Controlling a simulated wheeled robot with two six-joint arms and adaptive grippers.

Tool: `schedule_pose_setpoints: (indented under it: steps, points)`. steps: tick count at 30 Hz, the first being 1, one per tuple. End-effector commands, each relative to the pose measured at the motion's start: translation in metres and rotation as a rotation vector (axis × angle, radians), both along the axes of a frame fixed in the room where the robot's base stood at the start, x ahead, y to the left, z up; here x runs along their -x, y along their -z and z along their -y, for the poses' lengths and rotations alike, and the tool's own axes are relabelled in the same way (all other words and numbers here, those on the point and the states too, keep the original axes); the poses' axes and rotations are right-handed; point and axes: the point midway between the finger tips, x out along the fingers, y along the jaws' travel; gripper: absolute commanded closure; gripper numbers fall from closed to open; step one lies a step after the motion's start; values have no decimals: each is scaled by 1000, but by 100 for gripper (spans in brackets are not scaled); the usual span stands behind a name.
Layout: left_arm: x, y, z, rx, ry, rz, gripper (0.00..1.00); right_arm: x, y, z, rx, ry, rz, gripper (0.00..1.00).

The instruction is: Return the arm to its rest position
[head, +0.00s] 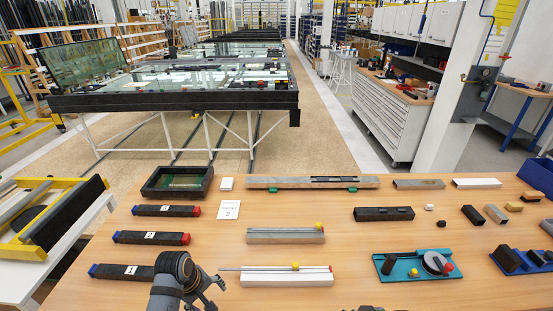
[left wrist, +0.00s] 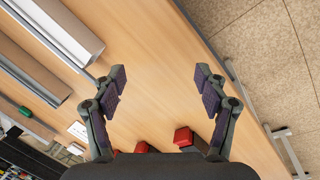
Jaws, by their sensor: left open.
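My left arm (head: 172,273) comes in at the bottom edge of the head view, left of centre. Its gripper (head: 212,287) is beside the red end of the dark bar marked 1 (head: 120,271) and left of the front pale rail (head: 285,277). In the left wrist view the gripper (left wrist: 160,88) has its two fingers wide apart with only bare tabletop between them. Two red bar ends (left wrist: 184,137) show near the palm. My right gripper does not show; only a small dark part is at the bottom edge of the head view.
The wooden table (head: 350,245) holds two more dark bars (head: 150,238), a dark tray (head: 150,183), a second pale rail (head: 260,236) and a teal fixture (head: 390,268). A yellow frame (head: 25,250) stands at the left. Bare table lies between the rails and the fixture.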

Motion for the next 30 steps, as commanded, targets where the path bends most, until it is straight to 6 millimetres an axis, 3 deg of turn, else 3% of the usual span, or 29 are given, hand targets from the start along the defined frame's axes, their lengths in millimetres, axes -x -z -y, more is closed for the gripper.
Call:
schedule_pose_setpoints:
  steps: [3, 9, 20, 30]
  points:
    - [38, 2, -15, -99, 191, 58, 27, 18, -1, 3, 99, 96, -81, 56]
    - [86, -10, -33, -244, 477, 124, 27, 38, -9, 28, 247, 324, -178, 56]
    - [143, -45, -48, -437, 868, 179, 27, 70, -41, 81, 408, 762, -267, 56]
    - [126, 62, -57, -414, 854, 139, 27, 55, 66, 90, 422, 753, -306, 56]
